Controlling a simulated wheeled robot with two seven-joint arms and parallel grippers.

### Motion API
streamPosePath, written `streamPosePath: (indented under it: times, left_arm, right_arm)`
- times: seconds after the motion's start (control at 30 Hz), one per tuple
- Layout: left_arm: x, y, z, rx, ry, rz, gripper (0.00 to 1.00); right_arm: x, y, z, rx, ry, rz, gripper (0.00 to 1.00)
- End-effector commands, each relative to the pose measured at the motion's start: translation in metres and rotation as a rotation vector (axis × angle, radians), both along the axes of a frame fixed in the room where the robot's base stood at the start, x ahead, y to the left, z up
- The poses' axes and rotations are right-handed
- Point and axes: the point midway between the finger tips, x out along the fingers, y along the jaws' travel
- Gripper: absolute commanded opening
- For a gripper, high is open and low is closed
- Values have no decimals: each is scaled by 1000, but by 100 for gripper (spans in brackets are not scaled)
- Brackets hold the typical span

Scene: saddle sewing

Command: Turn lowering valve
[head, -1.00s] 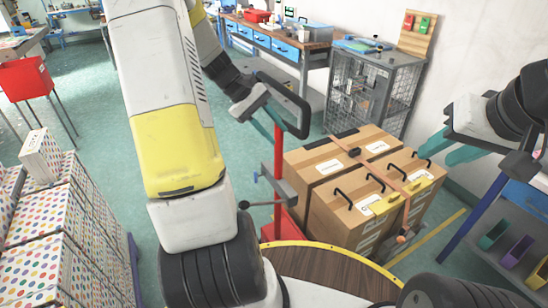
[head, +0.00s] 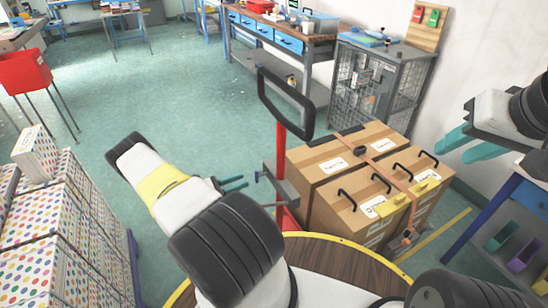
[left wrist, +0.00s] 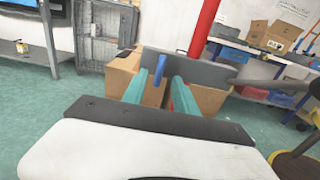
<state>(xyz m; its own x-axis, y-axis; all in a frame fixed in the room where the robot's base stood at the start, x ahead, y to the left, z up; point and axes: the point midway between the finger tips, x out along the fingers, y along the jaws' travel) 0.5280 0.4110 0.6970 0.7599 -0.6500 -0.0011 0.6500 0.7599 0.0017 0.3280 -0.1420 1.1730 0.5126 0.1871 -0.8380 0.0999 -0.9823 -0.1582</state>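The pallet jack has a black loop handle (head: 262,92), a red mast (head: 281,150) and a grey bracket (head: 286,190). A small blue lever (head: 257,176), apparently the lowering valve, sticks out at the bracket's left end. The blue lever (left wrist: 159,66) also shows in the left wrist view, ahead of and between the fingertips. My left gripper (head: 246,182) is open with teal fingers pointing right, just short of the lever. In the left wrist view its fingers (left wrist: 160,82) are apart with nothing between them. My right gripper (head: 452,148) is open and empty at the right.
Strapped cardboard boxes (head: 350,180) stand right of the mast. A wire cage cabinet (head: 375,85) and a workbench (head: 285,40) are behind. Dotted boxes (head: 60,235) stand at the left. The floor between them and the jack is clear apart from my arm.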

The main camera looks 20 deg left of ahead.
Motion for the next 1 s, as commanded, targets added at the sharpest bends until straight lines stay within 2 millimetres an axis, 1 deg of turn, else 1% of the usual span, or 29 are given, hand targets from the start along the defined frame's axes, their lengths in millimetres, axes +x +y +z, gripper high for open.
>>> streamPosePath:
  times: [0.17, 0.4, 0.5, 0.63, 0.87, 0.9, 0.97, 1.0]
  left_arm:
    - [14, -13, -1, -5, -1, 1, 35]
    - [43, -38, -1, -3, -1, 0, 35]
    - [52, -45, -1, -3, 0, 0, 35]
    - [58, -50, -1, -3, 0, 1, 35]
    - [58, -50, -1, -3, 0, 1, 35]
    - [58, -50, -1, -2, 1, 1, 33]
    - [58, -50, -1, -2, 1, 1, 21]
    - [58, -50, -1, -2, 1, 1, 13]
  right_arm:
    - [0, 0, 0, 0, 0, 0, 36]
    - [0, 0, 0, 0, 0, 0, 36]
    - [0, 0, 0, 0, 0, 0, 36]
    - [0, 0, 0, 0, 0, 0, 36]
    - [0, 0, 0, 0, 0, 0, 36]
    - [0, 0, 0, 0, 0, 0, 36]
    - [0, 0, 0, 0, 0, 0, 36]
    - [0, 0, 0, 0, 0, 0, 36]
